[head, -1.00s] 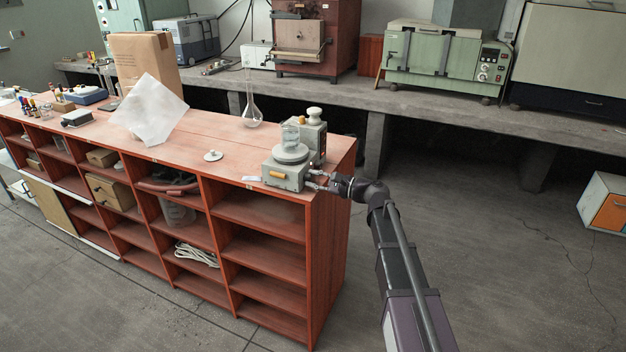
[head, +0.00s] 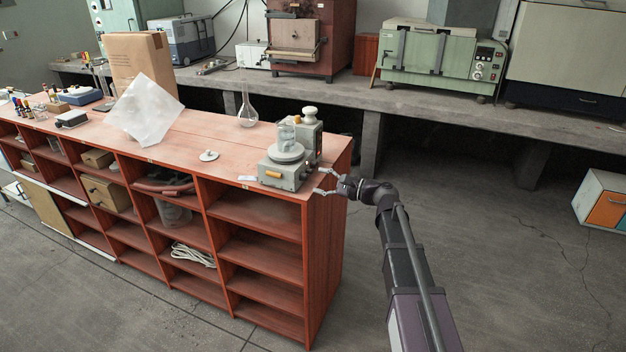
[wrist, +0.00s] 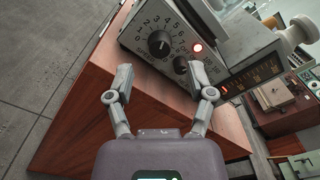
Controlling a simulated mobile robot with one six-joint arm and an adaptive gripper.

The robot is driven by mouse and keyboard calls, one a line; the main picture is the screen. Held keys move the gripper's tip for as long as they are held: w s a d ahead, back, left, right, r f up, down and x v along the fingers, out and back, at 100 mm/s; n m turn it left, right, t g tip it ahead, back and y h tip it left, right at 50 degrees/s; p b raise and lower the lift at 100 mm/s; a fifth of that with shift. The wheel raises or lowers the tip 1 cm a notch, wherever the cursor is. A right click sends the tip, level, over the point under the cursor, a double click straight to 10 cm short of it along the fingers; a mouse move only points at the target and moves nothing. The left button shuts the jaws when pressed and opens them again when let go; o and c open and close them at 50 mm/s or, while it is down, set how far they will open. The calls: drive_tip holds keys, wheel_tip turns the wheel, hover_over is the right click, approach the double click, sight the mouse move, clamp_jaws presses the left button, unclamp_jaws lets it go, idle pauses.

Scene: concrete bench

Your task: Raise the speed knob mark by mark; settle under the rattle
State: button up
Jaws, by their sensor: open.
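The grey stirrer (head: 286,166) stands at the right end of the red-brown bench, with a glass beaker (head: 287,134) on its round top plate. In the wrist view its front panel carries a black speed knob (wrist: 159,43) inside a dial of printed numbers.
A second unit with a white knob (head: 310,111) and an orange-lit scale (wrist: 252,78) stands beside the stirrer. A flask (head: 247,110), a white lidlike disc (head: 208,156) and a translucent sheet (head: 146,108) are on the bench.

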drive_tip(key=v, duration=0.8)
drive_tip(key=shift+d, duration=0.2)
drive_tip(key=shift+s, duration=0.1)
drive_tip(key=s+f+n+g+h, duration=0.4)
drive_tip(key=s+f+n+h, duration=0.35)
drive_tip(key=s+f, duration=0.45)
drive_tip(key=s+d+f+n+g+h, duration=0.2)
drive_tip(key=s+d+f+n+h, duration=0.4)
drive_tip(key=s+d+h, duration=0.45)
wheel_tip(320, 180, up, 17)
drive_tip(key=y+p, duration=0.1)
drive_tip(key=p, duration=1.6)
drive_tip(key=shift+w+d+m+p, duration=0.3)
drive_tip(key=shift+w+m+p, duration=0.05)
drive_tip(key=shift+w+p, duration=0.05)
drive_tip(key=shift+r, duration=0.1)
idle(1.6)
